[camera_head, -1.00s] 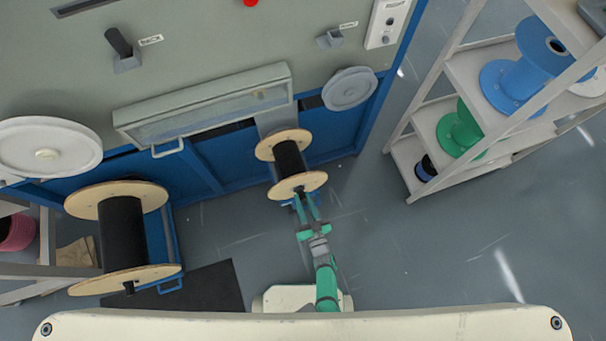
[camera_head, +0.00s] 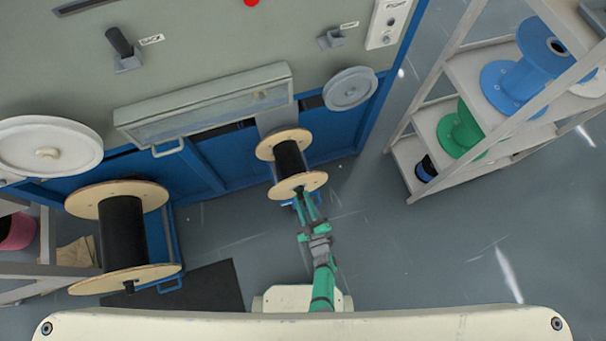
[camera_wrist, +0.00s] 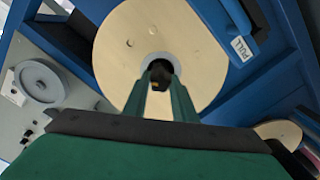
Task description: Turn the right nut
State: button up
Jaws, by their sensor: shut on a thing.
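The right spool (camera_head: 289,160), wound with black cable between two wooden flanges, is mounted at the blue machine base in the head view. Its near flange (camera_wrist: 205,50) fills the middle of the wrist view. The dark nut (camera_wrist: 159,72) sits at the flange's centre. My gripper (camera_head: 304,203) reaches up to the spool's near end. In the wrist view my gripper (camera_wrist: 160,85) has its two green fingers on either side of the nut, shut on it. The fingers partly hide the nut and the flange's lower part.
A larger black cable spool (camera_head: 123,235) stands to the left. A shelf rack (camera_head: 440,125) with blue and green spools stands at the right. The blue machine frame (camera_wrist: 255,75) with a PULL label surrounds the spool. The floor (camera_head: 400,260) to the right is clear.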

jog(key=n, duration=1)
jog(key=shift+w+n, duration=0.1)
jog(key=shift+n, duration=0.3)
jog(key=shift+f, duration=0.1)
jog(key=o, duration=0.9)
jog(key=shift+o, duration=0.7)
jog(key=shift+s, duration=0.2)
